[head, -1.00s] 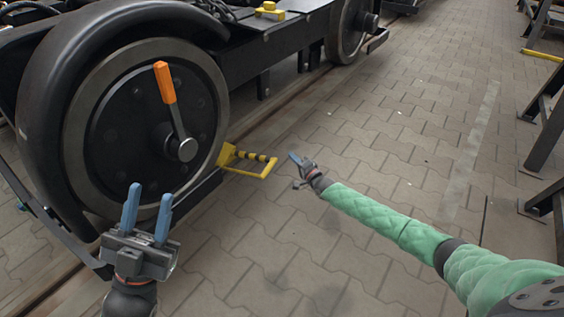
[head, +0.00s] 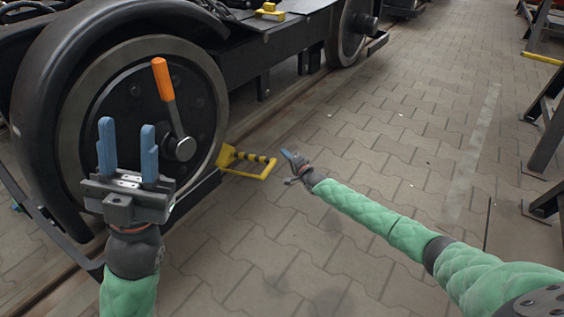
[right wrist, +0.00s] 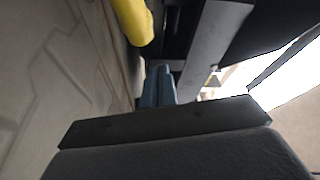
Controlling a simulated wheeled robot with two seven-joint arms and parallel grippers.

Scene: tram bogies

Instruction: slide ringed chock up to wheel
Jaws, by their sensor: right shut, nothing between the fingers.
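The yellow chock (head: 226,156) sits on the ground at the right foot of the near wheel (head: 108,120). Its handle frame has a bar with black rings and sticks out to the right. I cannot tell whether the chock touches the wheel. My right gripper (head: 286,155) is shut and empty, just right of the handle and apart from it in the head view. In the right wrist view the blue fingers (right wrist: 158,86) are together, with a yellow part of the chock (right wrist: 134,18) above left. My left gripper (head: 128,147) is open and empty, in front of the wheel.
A lever with an orange grip (head: 163,80) stands on the wheel hub. The dark bogie frame (head: 270,60) runs back to a second wheel (head: 350,28). A yellow piece (head: 269,10) lies on the frame. Dark stands (head: 545,140) are at right. The paving (head: 400,150) between is clear.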

